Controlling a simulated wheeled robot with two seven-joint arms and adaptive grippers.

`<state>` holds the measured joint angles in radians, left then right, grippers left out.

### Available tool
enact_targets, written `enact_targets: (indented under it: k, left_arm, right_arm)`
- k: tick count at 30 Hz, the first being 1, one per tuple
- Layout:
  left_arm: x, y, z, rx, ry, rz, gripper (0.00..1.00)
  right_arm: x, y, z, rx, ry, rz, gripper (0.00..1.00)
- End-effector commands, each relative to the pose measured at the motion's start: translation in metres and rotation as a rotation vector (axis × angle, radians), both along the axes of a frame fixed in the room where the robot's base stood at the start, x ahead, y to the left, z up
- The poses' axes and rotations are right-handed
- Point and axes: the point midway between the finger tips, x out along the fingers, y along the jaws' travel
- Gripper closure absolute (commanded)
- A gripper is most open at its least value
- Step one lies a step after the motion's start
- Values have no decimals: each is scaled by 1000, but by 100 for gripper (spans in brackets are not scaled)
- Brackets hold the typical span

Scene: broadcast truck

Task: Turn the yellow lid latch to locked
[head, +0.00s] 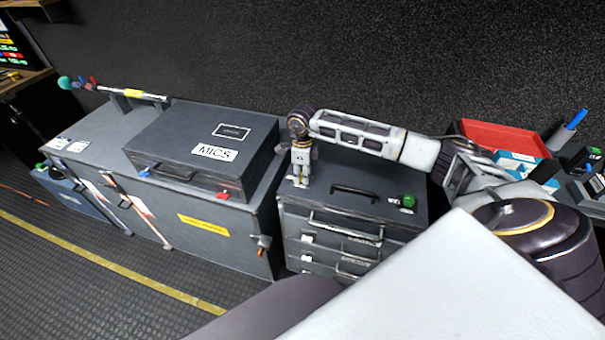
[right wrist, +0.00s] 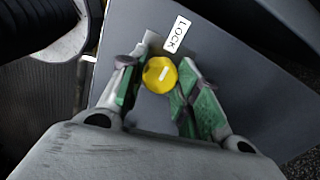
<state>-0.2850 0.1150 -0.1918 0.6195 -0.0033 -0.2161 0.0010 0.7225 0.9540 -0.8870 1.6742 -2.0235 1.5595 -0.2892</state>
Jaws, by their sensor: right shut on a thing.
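The yellow lid latch (right wrist: 160,75) is a round knob with a short white mark on its face, seen in the right wrist view. A white LOCK label (right wrist: 173,35) lies on the grey lid just above and right of it. My right gripper (head: 299,182) points down at the left part of the drawer cabinet's top (head: 338,207). Its green-padded fingers (right wrist: 163,90) are shut on the knob, one on each side. In the head view the gripper hides the knob. My left gripper is in neither view.
A black handle (head: 355,191) and a green knob (head: 408,201) stand on the cabinet top to the right. A grey MICS case (head: 200,145) sits on a long chest to the left. A red bin (head: 497,138) stands behind my right arm.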

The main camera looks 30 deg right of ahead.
Motion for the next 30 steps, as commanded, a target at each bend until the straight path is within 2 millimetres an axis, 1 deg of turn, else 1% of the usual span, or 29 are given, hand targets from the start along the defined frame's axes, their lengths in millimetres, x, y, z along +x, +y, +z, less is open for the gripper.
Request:
enact_targets:
  k: [6, 7, 11, 12, 23, 26, 30]
  left_arm:
    - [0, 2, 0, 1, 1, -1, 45]
    - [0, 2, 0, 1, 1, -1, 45]
    - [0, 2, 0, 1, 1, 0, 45]
    - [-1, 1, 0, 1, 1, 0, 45]
    - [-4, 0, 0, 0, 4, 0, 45]
    - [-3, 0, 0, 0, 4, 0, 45]
    - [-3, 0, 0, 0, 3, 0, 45]
  right_arm:
    - [1, 0, 1, 0, -3, -1, 92]
    - [1, -1, 1, 0, -3, -1, 64]
    - [1, 0, 1, -1, -2, -1, 47]
    - [1, 0, 1, 0, -1, -1, 45]
    - [0, 0, 1, 0, -1, 1, 45]
    - [1, 0, 5, 1, -2, 1, 45]
    - [1, 0, 15, -1, -2, 0, 45]
